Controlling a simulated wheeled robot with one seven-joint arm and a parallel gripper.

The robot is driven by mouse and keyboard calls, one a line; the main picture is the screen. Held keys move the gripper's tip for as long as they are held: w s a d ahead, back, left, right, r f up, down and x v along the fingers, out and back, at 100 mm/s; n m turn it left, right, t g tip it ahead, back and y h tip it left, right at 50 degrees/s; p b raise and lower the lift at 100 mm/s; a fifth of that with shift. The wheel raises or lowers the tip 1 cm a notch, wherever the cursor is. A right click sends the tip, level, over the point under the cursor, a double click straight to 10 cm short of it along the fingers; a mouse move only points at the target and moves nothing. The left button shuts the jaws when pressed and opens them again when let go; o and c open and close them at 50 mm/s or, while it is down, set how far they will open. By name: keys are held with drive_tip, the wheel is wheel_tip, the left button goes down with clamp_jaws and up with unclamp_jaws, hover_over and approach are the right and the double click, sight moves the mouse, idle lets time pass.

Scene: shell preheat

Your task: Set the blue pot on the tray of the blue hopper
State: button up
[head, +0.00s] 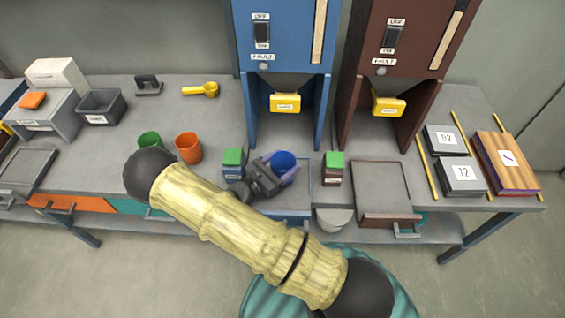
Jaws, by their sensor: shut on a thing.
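The blue pot (284,162) is between the fingers of my gripper (275,171), which is shut on it. The pot is over the tray (302,197) of the blue hopper (287,35), at the hopper's front. I cannot tell whether the pot touches the tray or hangs a little above it. My arm and gripper hide much of the tray and part of the pot.
A green-topped box (233,159) stands left of my gripper and another green-topped box (334,165) stands right of the tray. Orange (188,148) and green (150,140) cups stand further left. The brown hopper (405,40) has its own tray (381,188).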

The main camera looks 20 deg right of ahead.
drive_tip(key=shift+f, duration=0.25)
drive_tip(key=o, duration=1)
drive_tip(key=shift+r, duration=0.1)
drive_tip(key=shift+r, duration=0.2)
drive_tip(key=b+v, duration=0.2)
drive_tip(key=v, duration=1)
drive_tip(key=shift+f, duration=0.1)
